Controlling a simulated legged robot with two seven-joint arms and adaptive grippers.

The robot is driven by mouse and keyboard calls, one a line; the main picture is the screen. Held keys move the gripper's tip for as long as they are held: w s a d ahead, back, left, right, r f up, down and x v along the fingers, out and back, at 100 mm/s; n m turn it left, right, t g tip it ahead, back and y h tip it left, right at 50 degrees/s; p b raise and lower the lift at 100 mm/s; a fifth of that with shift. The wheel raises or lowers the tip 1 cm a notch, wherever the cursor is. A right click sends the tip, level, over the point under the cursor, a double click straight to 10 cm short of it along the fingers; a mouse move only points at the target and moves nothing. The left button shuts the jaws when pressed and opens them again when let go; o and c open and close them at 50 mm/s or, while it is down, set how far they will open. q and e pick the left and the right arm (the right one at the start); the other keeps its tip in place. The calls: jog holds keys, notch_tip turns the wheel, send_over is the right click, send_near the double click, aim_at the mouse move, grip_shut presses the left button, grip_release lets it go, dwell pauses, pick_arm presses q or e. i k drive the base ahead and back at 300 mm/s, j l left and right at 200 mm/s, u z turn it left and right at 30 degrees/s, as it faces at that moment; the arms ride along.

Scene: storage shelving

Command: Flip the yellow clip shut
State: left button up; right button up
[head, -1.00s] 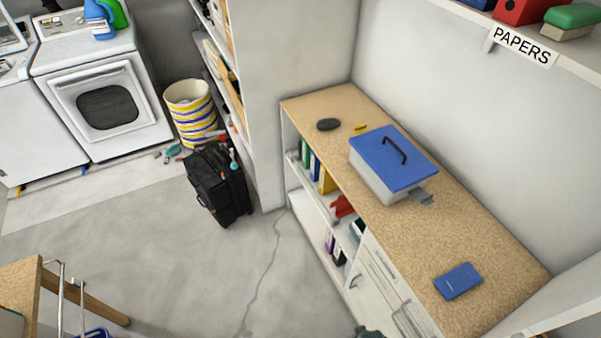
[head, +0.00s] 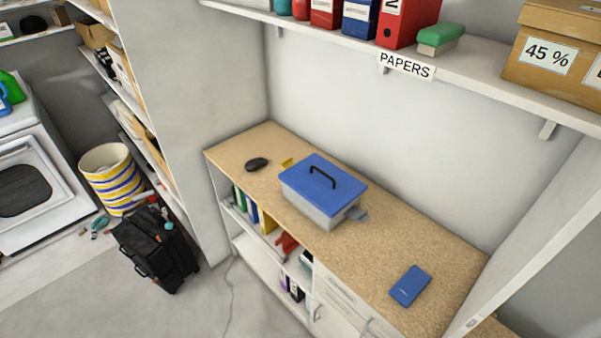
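A box (head: 310,210) with a blue lid (head: 323,184) and a black handle stands on the cork-coloured counter top. The lid lies on the box. A small yellow clip (head: 287,162) shows at the box's far left side, sticking outward from under the lid's edge. It is small and partly hidden by the box, so its exact angle is hard to tell. A grey clip (head: 358,214) sticks out from the opposite, right side. Neither of my grippers is in the head view.
A dark oval object (head: 256,164) lies left of the box, and a blue flat object (head: 410,286) lies on the right of the counter (head: 375,245). A shelf (head: 480,75) with binders and a cardboard box overhangs the back. A black suitcase (head: 155,248) stands on the floor at left.

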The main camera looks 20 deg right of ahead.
aim_at(285, 164)
jog(key=z, duration=0.55)
jog(key=i+j+z, duration=0.2)
jog(key=z, duration=0.15)
jog(key=i+j+z, duration=0.15)
jog(key=j+z, duration=0.25)
jog(key=i+j+z, duration=0.1)
jog(key=j+z, duration=0.85)
jog(key=j, duration=1.85)
